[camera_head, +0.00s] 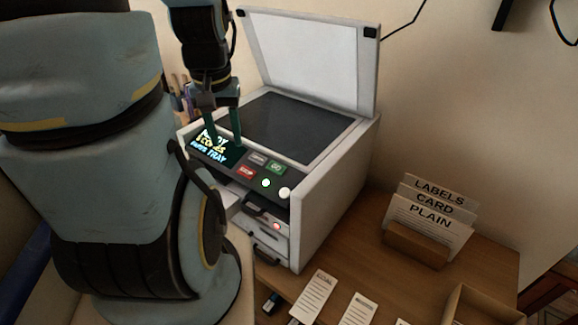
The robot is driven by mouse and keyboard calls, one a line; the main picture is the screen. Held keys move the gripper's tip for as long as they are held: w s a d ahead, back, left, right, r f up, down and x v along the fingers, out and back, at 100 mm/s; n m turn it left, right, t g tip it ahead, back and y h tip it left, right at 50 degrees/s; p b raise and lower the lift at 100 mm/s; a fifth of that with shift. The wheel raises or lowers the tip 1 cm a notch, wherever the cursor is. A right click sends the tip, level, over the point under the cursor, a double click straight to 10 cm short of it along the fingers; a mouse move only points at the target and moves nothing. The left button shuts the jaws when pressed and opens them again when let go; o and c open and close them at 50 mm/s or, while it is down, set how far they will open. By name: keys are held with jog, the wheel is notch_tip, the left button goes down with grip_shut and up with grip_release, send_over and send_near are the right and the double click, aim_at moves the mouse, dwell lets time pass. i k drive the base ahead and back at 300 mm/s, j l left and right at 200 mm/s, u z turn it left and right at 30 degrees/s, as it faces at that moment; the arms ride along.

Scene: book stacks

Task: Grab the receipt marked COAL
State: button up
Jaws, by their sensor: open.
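Several white paper slips lie at the bottom edge of the view on the wooden table. The left slip (313,297) and the middle slip (357,309) show a heading over printed lines. A third slip (402,322) is mostly cut off by the frame. My gripper (225,140) is open and empty, pointing down in front of the copier's lit display, well up and left of the slips.
The copier (330,190) stands with its lid (312,55) raised and glass bare. A wooden holder (415,245) bears sheets marked LABELS, CARD and PLAIN. An open wooden box (485,300) is at lower right. Bare table (350,255) lies between copier and holder.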

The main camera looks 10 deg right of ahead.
aim_at(307, 308)
jog(key=k+j+u, duration=0.35)
jog(key=k, duration=0.3)
jog(key=k+j+u, duration=0.35)
jog(key=k, duration=0.25)
jog(key=k+j+u, duration=0.4)
jog(key=k+j, duration=0.15)
jog(key=j, duration=0.15)
